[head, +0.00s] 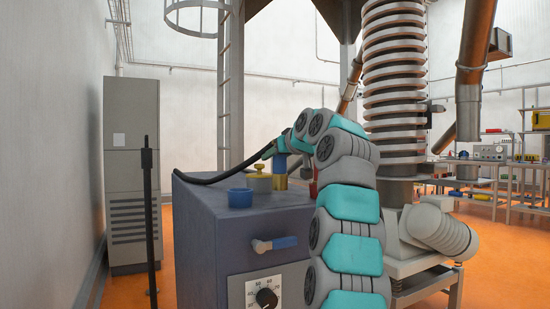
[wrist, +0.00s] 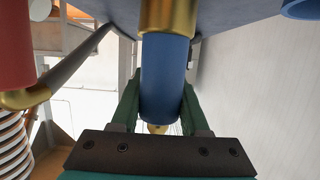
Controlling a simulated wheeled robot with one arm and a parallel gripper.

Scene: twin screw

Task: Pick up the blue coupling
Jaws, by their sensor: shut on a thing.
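The blue coupling (wrist: 165,80) is an upright-looking cylinder in line with a gold fitting (wrist: 168,17) at the grey machine box. In the head view the coupling (head: 280,164) shows just below my gripper (head: 281,148), above the gold fitting (head: 280,182). In the wrist view my gripper (wrist: 163,88) has one green finger on each side of the coupling and is shut on it. The coupling's end meets the gold fitting with no visible gap. Its far side is hidden.
A red cylinder (wrist: 14,45) with a gold elbow stands beside the coupling. On the grey box (head: 205,240) are a blue cap (head: 240,197) and a yellow knob (head: 259,183). A dark hose (head: 215,177) arcs over its left side. A ribbed column (head: 393,90) rises behind my arm.

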